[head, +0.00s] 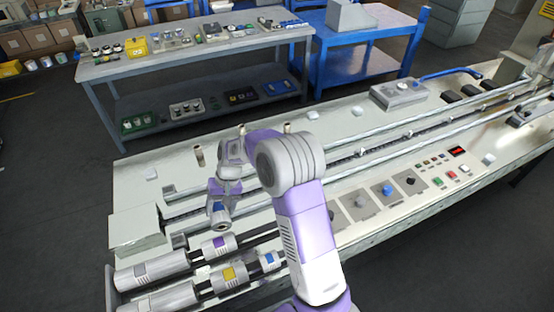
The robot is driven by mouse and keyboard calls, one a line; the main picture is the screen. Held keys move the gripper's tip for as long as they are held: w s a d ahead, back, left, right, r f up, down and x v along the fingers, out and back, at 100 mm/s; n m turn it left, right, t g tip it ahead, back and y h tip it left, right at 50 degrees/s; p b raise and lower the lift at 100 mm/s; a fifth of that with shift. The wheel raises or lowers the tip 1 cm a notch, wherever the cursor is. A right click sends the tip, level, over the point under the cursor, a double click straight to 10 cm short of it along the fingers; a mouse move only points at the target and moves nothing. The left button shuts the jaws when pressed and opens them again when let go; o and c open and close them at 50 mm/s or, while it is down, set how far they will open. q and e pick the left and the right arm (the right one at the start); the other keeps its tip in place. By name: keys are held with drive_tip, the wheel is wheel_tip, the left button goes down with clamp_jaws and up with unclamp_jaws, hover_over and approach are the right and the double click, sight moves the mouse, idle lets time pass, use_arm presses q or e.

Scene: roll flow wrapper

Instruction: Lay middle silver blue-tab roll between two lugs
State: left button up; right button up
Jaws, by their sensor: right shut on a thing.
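My right gripper (224,192) reaches in from the bottom right, over the left end of the machine bench. It is shut on a short silver roll (222,224) with a blue patch, held tilted with its round end toward me. The fingers hide part of it. Below it, silver rolls lie in rows at the front left: one with a purple tab (217,243), one with a yellow tab (231,276), and one with a blue tab (268,259). I cannot make out for sure which small blocks are the two lugs. My left gripper is not in view.
Long rails (374,152) run along the machine bench toward the back right. A control panel (388,192) with knobs and buttons lies right of my arm. A pale box (135,229) stands at the bench's left end. A grey table (100,70) with small goods stands behind.

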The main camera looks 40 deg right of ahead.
drive_tip(key=w+d+f+m+t+h+p, duration=0.1)
drive_tip(key=w+d+m+t+h+p, duration=0.15)
drive_tip(key=d+m, duration=0.75)
drive_tip(key=w+d+f+m+t+h+p, duration=0.15)
drive_tip(key=d+m+t, duration=0.4)
drive_tip(key=d, duration=0.85)
drive_tip(key=f+b, duration=0.2)
drive_tip(key=f+g+b, duration=0.1)
drive_tip(key=f+b, duration=0.1)
drive_tip(key=f, duration=0.1)
drive_tip(key=w+f+m+g+b, duration=0.1)
drive_tip(key=f+b, duration=0.1)
drive_tip(key=b, duration=0.1)
drive_tip(key=shift+f, duration=0.2)
drive_tip(key=shift+f+b, duration=0.35)
drive_tip(key=shift+b, duration=0.05)
drive_tip(key=o, duration=1.4)
drive_tip(key=shift+s, duration=0.1)
drive_tip(key=shift+s+f, duration=0.1)
drive_tip(key=shift+s+a+f, duration=0.1)
drive_tip(key=shift+f, duration=0.05)
drive_tip(key=v, duration=0.2)
drive_tip(key=p+v, duration=0.1)
drive_tip(key=v, duration=0.5)
drive_tip(key=shift+w+r, duration=0.25)
drive_tip(key=shift+w, duration=0.15)
